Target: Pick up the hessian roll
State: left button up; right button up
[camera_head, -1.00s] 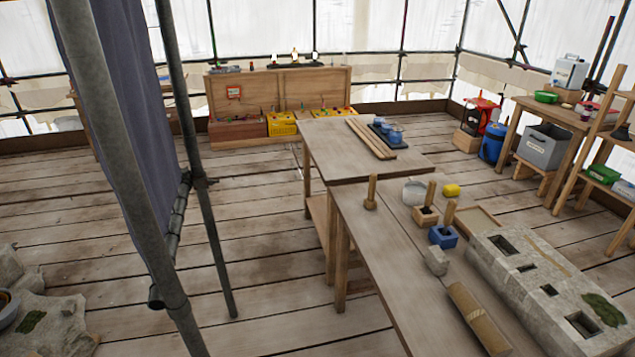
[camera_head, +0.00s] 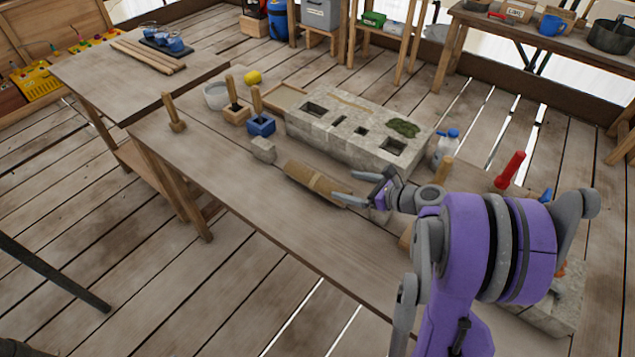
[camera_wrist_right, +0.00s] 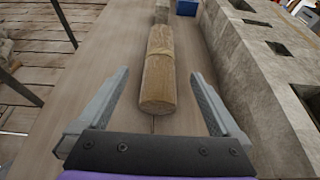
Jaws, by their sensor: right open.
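The hessian roll (camera_head: 318,184) is a tan cylinder with a band around its middle, lying on the wooden workbench (camera_head: 225,185). In the right wrist view the roll (camera_wrist_right: 158,75) points away from me, its near round end between the lines of my open fingers. My right gripper (camera_head: 350,188) is open and empty at the roll's near end; in the right wrist view its two fingers (camera_wrist_right: 155,97) stand wide on either side. My left gripper is out of view.
A long stone block (camera_head: 350,135) with square holes lies close beside the roll. A small grey stone cube (camera_head: 263,149) sits beyond the roll's far end, near a blue box (camera_head: 261,126). A white bottle (camera_head: 444,148) stands past the block. The bench left of the roll is clear.

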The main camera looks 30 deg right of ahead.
aim_at(322, 180)
jog(key=x, duration=0.3)
jog(key=shift+a, duration=0.15)
jog(key=shift+d+f+p+x, duration=0.1)
jog(key=shift+p+x, duration=0.1)
jog(key=shift+x, duration=1.35)
jog(key=shift+d+f+p+x, duration=0.1)
jog(key=shift+p+x, duration=0.1)
jog(key=shift+x, duration=1.35)
grip_shut()
